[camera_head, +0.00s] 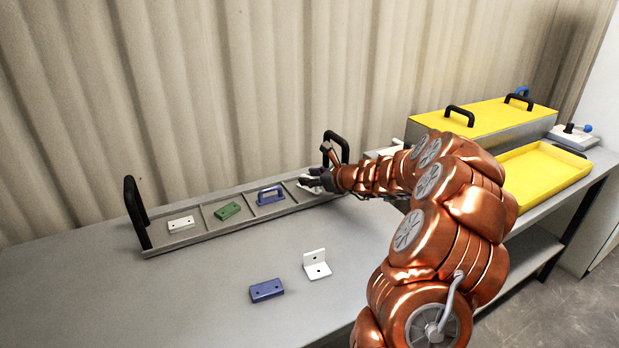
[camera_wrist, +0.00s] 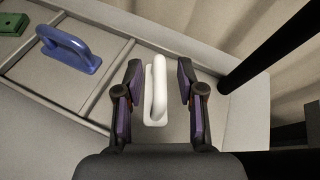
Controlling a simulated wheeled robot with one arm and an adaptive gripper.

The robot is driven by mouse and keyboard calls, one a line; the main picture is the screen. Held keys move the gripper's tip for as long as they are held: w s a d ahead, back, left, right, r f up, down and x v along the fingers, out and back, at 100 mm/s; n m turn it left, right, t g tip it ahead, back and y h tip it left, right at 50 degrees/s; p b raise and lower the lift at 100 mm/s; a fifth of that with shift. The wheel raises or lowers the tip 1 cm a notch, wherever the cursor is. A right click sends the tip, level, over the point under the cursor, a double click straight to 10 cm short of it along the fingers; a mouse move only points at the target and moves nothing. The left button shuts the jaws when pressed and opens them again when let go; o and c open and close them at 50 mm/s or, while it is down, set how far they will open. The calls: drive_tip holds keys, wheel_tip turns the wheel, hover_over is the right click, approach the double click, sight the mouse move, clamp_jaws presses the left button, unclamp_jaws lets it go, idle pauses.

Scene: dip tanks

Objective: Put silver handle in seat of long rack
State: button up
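The silver handle (camera_wrist: 158,88) looks pale, almost white. In the wrist view it stands in the end compartment of the long rack (camera_head: 245,223), the one at the right in the head view. My gripper (camera_wrist: 160,72) is open, with one finger on each side of the handle and visible gaps between. In the head view my gripper (camera_head: 316,181) is low over that end of the rack and mostly hides the handle. Whether the handle's base is fully down in the seat cannot be told.
Other rack compartments hold a blue handle (camera_head: 270,196), a green block (camera_head: 228,210) and a white block (camera_head: 181,224). Black upright handles (camera_head: 137,212) rise at both rack ends, one close to my gripper. A blue block (camera_head: 266,290) and white bracket (camera_head: 316,267) lie on the bench.

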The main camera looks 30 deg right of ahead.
drive_tip(key=v, duration=1.1)
